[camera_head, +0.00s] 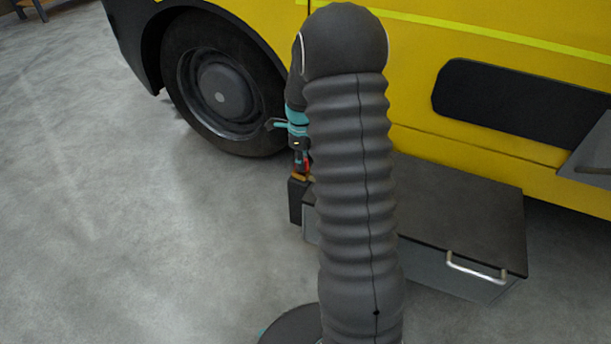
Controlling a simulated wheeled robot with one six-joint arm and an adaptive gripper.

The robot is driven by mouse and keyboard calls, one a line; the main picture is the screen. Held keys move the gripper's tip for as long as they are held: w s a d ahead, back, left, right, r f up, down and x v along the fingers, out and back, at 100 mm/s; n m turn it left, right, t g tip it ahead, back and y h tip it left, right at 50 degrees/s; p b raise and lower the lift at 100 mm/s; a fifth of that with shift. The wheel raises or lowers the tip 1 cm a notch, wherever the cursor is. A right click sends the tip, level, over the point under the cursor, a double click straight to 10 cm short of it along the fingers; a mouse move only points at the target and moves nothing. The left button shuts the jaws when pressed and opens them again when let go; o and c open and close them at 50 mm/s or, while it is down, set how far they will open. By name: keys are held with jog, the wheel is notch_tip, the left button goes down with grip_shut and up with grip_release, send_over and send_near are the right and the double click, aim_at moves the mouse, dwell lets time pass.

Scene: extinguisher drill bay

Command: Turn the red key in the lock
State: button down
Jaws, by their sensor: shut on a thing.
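My gripper (301,161) points down, left of my large dark ribbed arm, which hides part of it. It is shut on the red key (308,165), of which only a small red patch shows at the fingertips. Just below is a brass-orange piece (299,178) on top of a dark upright block (296,201), which looks like the lock. The key's shaft and how deep it sits in the lock are too small to tell.
A low grey cabinet with a dark top (460,205) and a metal handle (476,268) stands right behind my arm. A yellow vehicle (440,145) with a large black wheel (219,88) stands behind. The concrete floor at left is clear.

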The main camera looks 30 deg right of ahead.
jog(key=n, duration=0.9)
jog(key=shift+w+p, duration=0.1)
jog(key=shift+p, duration=0.2)
jog(key=shift+n, duration=0.4)
jog(key=n, duration=0.8)
jog(key=c, duration=1)
grip_release()
jog(key=shift+n, duration=0.4)
jog(key=shift+r, duration=0.1)
